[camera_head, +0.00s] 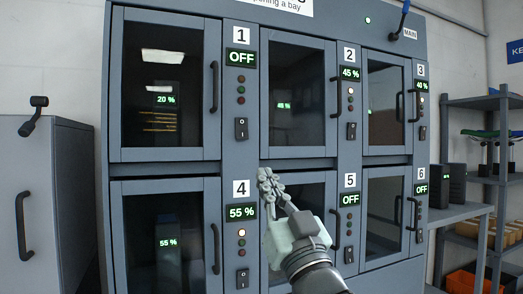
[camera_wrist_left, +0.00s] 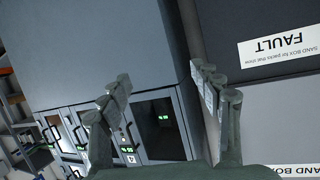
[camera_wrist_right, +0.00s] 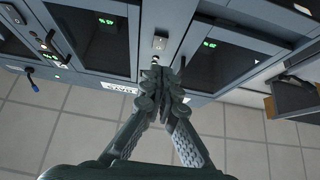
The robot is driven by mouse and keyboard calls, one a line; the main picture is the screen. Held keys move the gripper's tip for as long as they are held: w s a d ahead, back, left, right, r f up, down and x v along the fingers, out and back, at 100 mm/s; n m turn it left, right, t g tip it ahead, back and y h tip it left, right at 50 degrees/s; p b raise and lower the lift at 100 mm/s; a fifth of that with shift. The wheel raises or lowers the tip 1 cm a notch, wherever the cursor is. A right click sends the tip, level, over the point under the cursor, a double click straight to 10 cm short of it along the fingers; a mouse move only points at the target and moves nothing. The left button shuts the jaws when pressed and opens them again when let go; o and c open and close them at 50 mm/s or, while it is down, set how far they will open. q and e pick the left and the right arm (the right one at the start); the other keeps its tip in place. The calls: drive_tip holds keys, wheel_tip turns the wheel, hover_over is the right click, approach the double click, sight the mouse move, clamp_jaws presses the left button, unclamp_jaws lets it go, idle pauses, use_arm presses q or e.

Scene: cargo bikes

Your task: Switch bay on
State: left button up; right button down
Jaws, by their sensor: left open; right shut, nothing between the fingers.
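The grey cabinet (camera_head: 285,164) has six numbered bays, each with a small display, lamps and a rocker switch. Bay 1's display (camera_head: 241,57) reads OFF above its black switch (camera_head: 241,128). Bay 5's display (camera_head: 350,199) and bay 6's display (camera_head: 421,189) also read OFF. Bay 2 (camera_head: 350,73) reads 45 %, bay 3 (camera_head: 421,86) 40 %, bay 4 (camera_head: 241,212) 55 %. My right gripper (camera_head: 268,180) is shut and empty in front of bay 5's door, hiding part of it; it also shows in the right wrist view (camera_wrist_right: 158,82). My left gripper (camera_wrist_left: 160,88) is open and empty.
Bay doors have dark glass and vertical handles, such as bay 1's handle (camera_head: 214,87). A lever marked MAIN (camera_head: 404,16) is at the top right. A grey box with a handle (camera_head: 40,200) stands left. Shelves (camera_head: 482,145) stand right. A FAULT sign (camera_wrist_left: 280,46) shows in the left wrist view.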

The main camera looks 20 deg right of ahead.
use_arm(q)
drive_tip(key=shift+d+r, duration=0.35)
use_arm(e)
drive_tip(key=shift+s+d+r, duration=0.15)
drive_tip(key=shift+s+r, duration=0.25)
drive_tip(key=shift+r, duration=0.3)
drive_tip(key=p, duration=0.1)
approach(243, 131)
wheel_tip(243, 131, up, 4)
drive_tip(key=w, duration=0.4)
drive_tip(key=shift+f, duration=0.3)
use_arm(q)
drive_tip(key=shift+s+a+f+g+y, duration=0.25)
drive_tip(key=shift+s+a+f+g, duration=0.1)
drive_tip(key=shift+a+f, duration=0.3)
drive_tip(key=shift+s+a+f+g+y, duration=0.3)
drive_tip(key=shift+a+f+g, duration=0.15)
drive_tip(key=shift+f, duration=0.35)
drive_tip(key=shift+s+a+f+g+y, duration=0.3)
drive_tip(key=shift+a+f, duration=0.3)
drive_tip(key=shift+f, duration=0.15)
use_arm(e)
drive_tip(key=shift+w, duration=0.4)
